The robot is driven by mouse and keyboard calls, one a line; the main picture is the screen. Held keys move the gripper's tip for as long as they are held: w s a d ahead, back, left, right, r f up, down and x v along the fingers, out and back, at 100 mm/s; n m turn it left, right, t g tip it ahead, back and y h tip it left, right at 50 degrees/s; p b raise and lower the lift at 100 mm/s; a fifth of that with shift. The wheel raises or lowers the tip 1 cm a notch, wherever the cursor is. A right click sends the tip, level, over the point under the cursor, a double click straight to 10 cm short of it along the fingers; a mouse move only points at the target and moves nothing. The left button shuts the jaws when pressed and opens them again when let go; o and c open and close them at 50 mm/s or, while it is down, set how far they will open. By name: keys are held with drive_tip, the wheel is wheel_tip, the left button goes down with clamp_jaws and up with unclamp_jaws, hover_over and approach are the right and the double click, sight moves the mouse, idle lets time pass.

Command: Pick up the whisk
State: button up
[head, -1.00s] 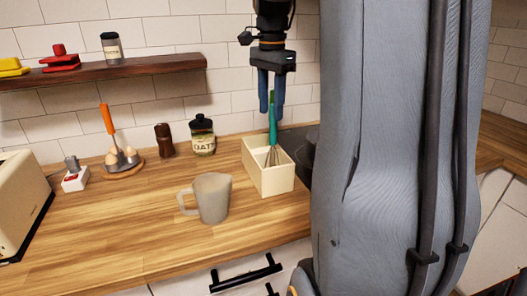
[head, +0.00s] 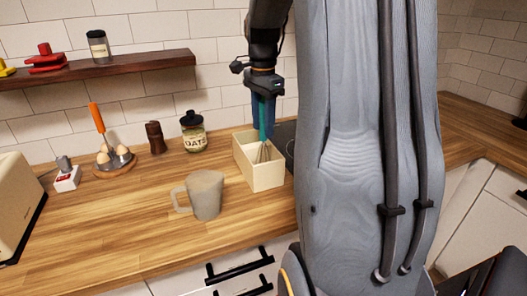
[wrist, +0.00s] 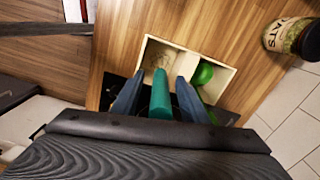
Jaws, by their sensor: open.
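The whisk, with a teal handle (head: 263,133) and thin wire loops (head: 263,154), stands nearly upright in a cream box (head: 264,178). In the wrist view its handle (wrist: 160,98) points up toward the camera, and its wires rest in the left compartment. My gripper (head: 263,122) is above the box, pointing down, with its blue fingers open. In the wrist view the fingers of my gripper (wrist: 159,97) are on either side of the handle, with a visible gap at each side. The upper handle is partly hidden by the fingers in the head view.
A green object (wrist: 203,74) lies in the box's other compartment. A grey mug (head: 206,196) stands in front-left of the box, and an oats jar (head: 194,133) behind-left. The wall shelf (head: 110,69) is up left. Wooden counter between mug and toaster (head: 15,200) is clear.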

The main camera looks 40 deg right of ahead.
clamp_jaws()
